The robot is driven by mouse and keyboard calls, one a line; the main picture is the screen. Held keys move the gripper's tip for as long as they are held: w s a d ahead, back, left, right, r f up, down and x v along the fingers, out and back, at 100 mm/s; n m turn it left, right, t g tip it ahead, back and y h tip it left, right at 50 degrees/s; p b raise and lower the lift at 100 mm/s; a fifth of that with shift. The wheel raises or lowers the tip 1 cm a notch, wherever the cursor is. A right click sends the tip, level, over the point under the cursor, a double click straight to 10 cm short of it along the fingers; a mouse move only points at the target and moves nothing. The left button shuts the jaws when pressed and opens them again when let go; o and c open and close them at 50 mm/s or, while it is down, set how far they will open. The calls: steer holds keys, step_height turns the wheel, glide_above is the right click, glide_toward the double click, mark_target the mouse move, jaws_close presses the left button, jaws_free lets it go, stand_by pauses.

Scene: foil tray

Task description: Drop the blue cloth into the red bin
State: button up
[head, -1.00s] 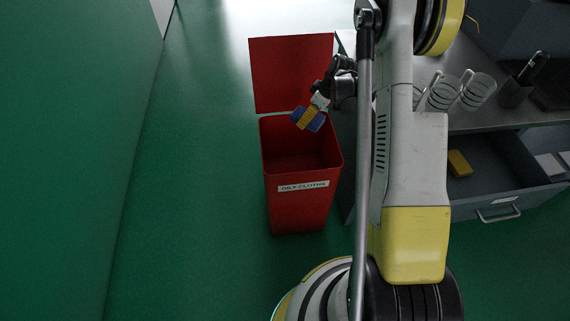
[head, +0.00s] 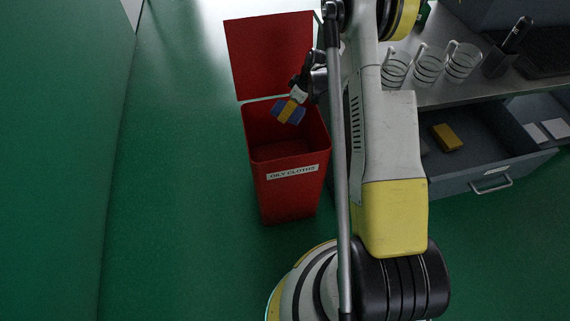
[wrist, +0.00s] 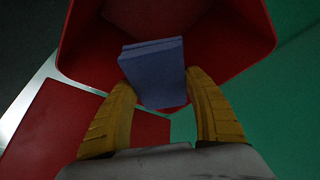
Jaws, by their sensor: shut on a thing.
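The red bin (head: 285,193) stands on the green floor with its lid (head: 270,52) raised at the back and a label reading "OILY CLOTHS" on its front. My gripper (head: 287,111) is over the bin's open mouth. It is shut on the folded blue cloth (head: 293,113). In the wrist view the cloth (wrist: 155,72) sits between the yellow fingers of my gripper (wrist: 160,98), with the red bin walls (wrist: 85,35) around and beyond it. The bin's floor is mostly hidden in shadow and by the cloth.
A grey bench (head: 440,88) to the right holds several glass mugs (head: 430,64) and a dark holder (head: 497,64). Its drawer (head: 470,179) is open, with a yellow block (head: 447,137) inside. Green floor (head: 175,200) left of the bin is clear.

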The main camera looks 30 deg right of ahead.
steer(key=o, duration=1.2)
steer(key=v, duration=1.2)
